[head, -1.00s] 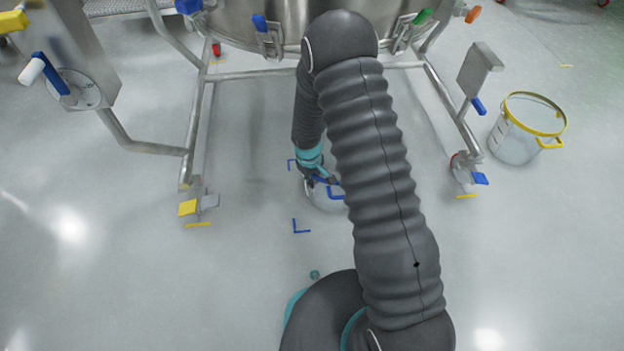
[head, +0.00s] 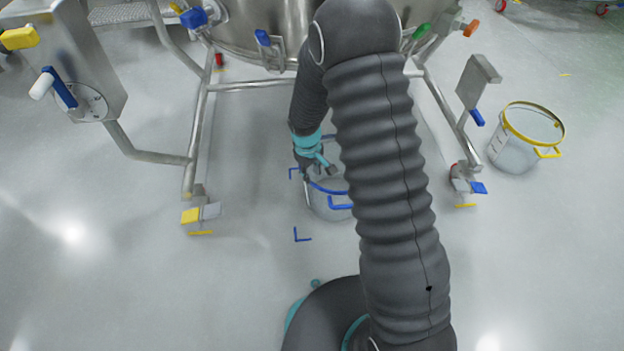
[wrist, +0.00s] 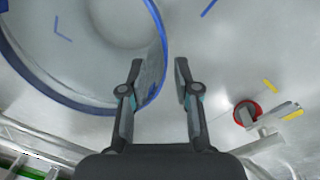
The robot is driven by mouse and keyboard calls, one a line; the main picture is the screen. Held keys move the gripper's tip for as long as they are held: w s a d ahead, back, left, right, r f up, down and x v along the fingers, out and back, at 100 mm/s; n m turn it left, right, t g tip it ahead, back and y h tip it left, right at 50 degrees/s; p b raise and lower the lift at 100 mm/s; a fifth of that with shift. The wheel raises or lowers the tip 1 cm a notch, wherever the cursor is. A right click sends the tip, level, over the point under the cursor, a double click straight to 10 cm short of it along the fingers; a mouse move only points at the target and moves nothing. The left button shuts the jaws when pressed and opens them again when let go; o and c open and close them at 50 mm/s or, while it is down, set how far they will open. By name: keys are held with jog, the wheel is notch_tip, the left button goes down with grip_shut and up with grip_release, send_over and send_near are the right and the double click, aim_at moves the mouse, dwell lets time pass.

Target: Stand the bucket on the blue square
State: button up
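The clear bucket with a blue rim and blue handle (head: 318,203) stands upright on the floor, partly behind my arm. Blue corner marks of the square show on its left, at the front (head: 302,238) and back (head: 293,173); the right side is hidden, so I cannot tell its full fit. My gripper (head: 318,172) is at the rim's back left. In the wrist view my gripper (wrist: 157,72) is open, its fingers apart with the bucket's rim (wrist: 162,75) between them, and neither clearly pressing it.
A steel vessel (head: 260,25) on a wheeled frame stands behind, its legs on both sides of the bucket. A yellow-rimmed bucket (head: 513,153) stands at the right. A control box (head: 70,55) is at the left. The front floor is clear.

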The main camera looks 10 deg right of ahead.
jog(key=s+d+r+m+t, duration=0.1)
jog(key=s+d+r, duration=0.15)
jog(key=r, duration=0.55)
jog(key=s+d+r+m+t, duration=0.1)
jog(key=s+r, duration=0.2)
jog(key=r, duration=0.6)
jog(key=s+d+r+m, duration=0.2)
jog(key=s+r, duration=0.1)
jog(key=r, duration=0.5)
jog(key=s+d+r+m+t, duration=0.1)
jog(key=s+r, duration=0.4)
jog(key=s, duration=0.4)
jog(key=s+d+r+m+t+y, duration=0.1)
jog(key=s+r, duration=0.4)
jog(key=s, duration=0.5)
jog(key=shift+d+r+m+t, duration=0.25)
jog(key=shift+d+m+t, duration=0.25)
jog(key=shift+d+m, duration=0.1)
jog(key=shift+s, duration=0.1)
